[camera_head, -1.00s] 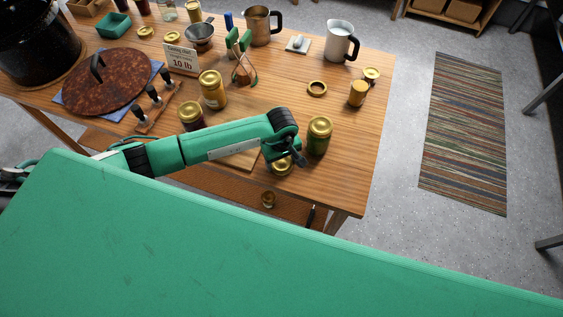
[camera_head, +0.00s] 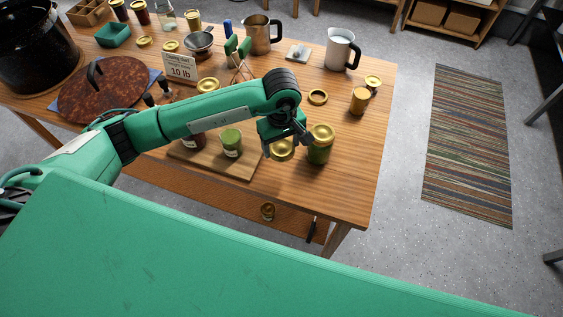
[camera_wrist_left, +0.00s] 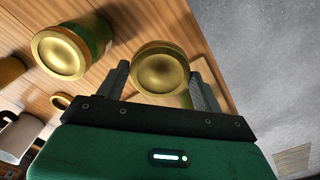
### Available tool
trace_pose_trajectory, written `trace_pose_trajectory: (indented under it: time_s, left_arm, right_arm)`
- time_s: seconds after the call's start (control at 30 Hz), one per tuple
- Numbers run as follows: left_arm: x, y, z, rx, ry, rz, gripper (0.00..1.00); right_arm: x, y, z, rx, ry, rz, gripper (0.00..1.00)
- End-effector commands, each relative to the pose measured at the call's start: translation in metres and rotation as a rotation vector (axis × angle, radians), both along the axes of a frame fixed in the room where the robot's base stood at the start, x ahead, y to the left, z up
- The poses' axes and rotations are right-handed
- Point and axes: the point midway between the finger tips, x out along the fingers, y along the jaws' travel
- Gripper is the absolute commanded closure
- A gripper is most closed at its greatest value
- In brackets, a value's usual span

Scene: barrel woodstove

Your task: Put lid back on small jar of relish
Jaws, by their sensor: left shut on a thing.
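A small jar of green relish (camera_head: 231,143) stands upright and without a lid on a wooden board (camera_head: 238,166) near the table's front edge. My left gripper (camera_head: 281,143) is just right of the board. It is shut on a round gold lid (camera_head: 282,151), apart from the jar. In the left wrist view the gold lid (camera_wrist_left: 160,72) sits between the two fingers (camera_wrist_left: 160,88). My right gripper is not in view.
A taller green jar with a gold lid (camera_head: 320,143) stands close right of my left gripper. The table's right front is clear.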

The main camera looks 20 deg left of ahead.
Motion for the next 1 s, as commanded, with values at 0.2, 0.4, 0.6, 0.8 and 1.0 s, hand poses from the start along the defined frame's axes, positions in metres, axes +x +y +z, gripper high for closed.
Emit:
trace_pose_trajectory:
  time_s: [0.2, 0.4, 0.6, 0.8, 1.0]
  left_arm:
    - [0.001, 0.0, 0.043, 0.0, -0.004, 0.0, 0.53]
    - [0.0, 0.0, 0.061, 0.0, 0.0, 0.001, 0.53]
    - [0.0, 0.0, 0.065, 0.001, 0.001, 0.001, 0.53]
    - [0.0, 0.0, 0.065, 0.001, 0.001, 0.001, 0.53]
    - [-0.005, 0.009, 0.063, 0.001, -0.001, -0.073, 0.53]
  right_arm:
    - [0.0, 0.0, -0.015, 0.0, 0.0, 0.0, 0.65]
    - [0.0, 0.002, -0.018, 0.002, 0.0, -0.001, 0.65]
    - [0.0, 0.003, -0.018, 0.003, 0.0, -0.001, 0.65]
    - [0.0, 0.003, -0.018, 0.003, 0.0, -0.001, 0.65]
    - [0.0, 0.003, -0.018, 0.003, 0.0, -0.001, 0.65]
